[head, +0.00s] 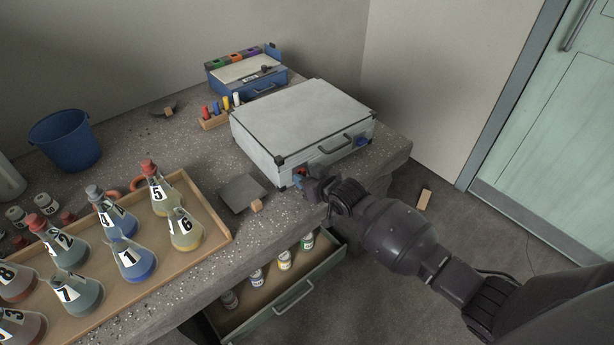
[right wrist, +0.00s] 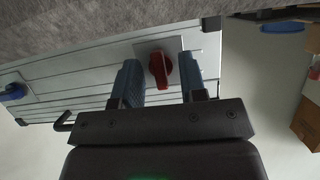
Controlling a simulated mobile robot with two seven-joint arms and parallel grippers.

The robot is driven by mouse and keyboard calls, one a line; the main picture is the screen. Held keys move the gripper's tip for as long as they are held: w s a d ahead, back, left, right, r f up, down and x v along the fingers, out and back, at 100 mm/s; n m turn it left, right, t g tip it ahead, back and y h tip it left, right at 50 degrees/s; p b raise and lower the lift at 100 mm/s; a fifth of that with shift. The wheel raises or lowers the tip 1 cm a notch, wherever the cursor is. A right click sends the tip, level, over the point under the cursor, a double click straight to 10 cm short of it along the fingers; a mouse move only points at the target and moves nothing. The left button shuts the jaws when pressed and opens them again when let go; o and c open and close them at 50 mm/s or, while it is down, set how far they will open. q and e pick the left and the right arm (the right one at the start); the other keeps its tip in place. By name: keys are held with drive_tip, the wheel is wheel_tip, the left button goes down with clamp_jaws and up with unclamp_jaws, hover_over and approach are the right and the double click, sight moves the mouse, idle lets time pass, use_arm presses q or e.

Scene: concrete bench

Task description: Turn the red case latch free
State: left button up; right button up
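A closed silver case (head: 300,115) lies on the concrete bench, its front facing the bench edge. In the right wrist view the red latch (right wrist: 160,68) sits on a light plate on the case front (right wrist: 90,88). My right gripper (right wrist: 160,80) is open, with one blue fingertip on each side of the red latch. I cannot tell if the fingers touch it. In the head view my right gripper (head: 308,184) is at the case's near left corner and mostly hides the red latch. A blue latch (head: 362,141) is at the other end, also visible in the right wrist view (right wrist: 14,91). My left gripper is not in view.
A dark flat plate (head: 243,190) with a wooden block lies left of the case. A wooden tray (head: 215,235) holds several numbered flasks. An open drawer (head: 318,280) with small bottles juts out below the bench. A blue bucket (head: 66,139) stands further left.

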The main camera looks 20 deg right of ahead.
drive_tip(key=shift+r, duration=0.15)
drive_tip(key=shift+s+d+r, duration=0.1)
drive_tip(key=shift+s+d, duration=0.05)
drive_tip(key=shift+s, duration=0.1)
drive_tip(key=p+v, duration=0.3)
drive_tip(key=v, duration=0.7)
drive_tip(key=shift+s, duration=0.15)
drive_tip(key=s+d+f+m+g+h, duration=0.1)
drive_tip(key=s+f+h, duration=0.1)
drive_tip(key=s, duration=1.2)
drive_tip(key=s+d+f+m+h+p, duration=0.1)
drive_tip(key=s+f, duration=0.3)
drive_tip(key=s, duration=1)
drive_tip(key=shift+s+d+f+g+h, duration=0.25)
drive_tip(key=shift+d+g+h, duration=0.2)
drive_tip(key=shift+d, duration=0.35)
